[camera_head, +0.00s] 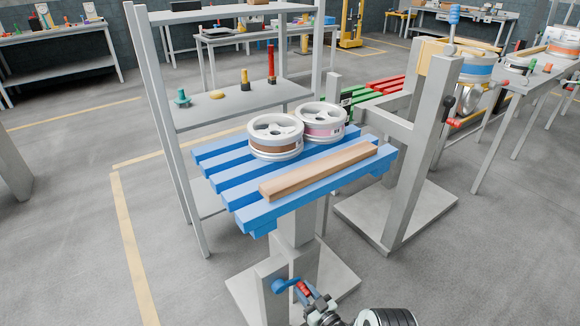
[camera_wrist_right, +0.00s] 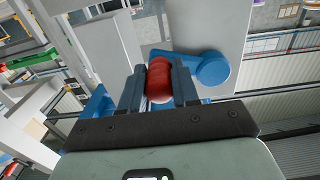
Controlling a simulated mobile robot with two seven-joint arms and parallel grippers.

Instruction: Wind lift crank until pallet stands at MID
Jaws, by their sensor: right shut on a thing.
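The blue slatted pallet (camera_head: 230,187) lies level on top of the grey lift column (camera_head: 297,228). It carries two silver wheels, one with a brown band (camera_head: 275,148) and one with a pink band (camera_head: 320,131), and a wooden bar (camera_head: 318,172). The blue lift crank (camera_head: 284,285) is low on the column and also shows in the wrist view (camera_wrist_right: 208,68). My right gripper (camera_head: 306,291) is shut on its red handle (camera_wrist_right: 159,80), one finger on each side. No MID mark is readable. My left gripper is out of view.
A grey shelf rack (camera_head: 235,105) stands right behind the pallet. A grey frame post (camera_head: 425,150) with a red-handled lever (camera_head: 451,117) stands to the right. Red and green bars (camera_head: 375,90) lie behind. Open floor (camera_head: 70,230) is at the left.

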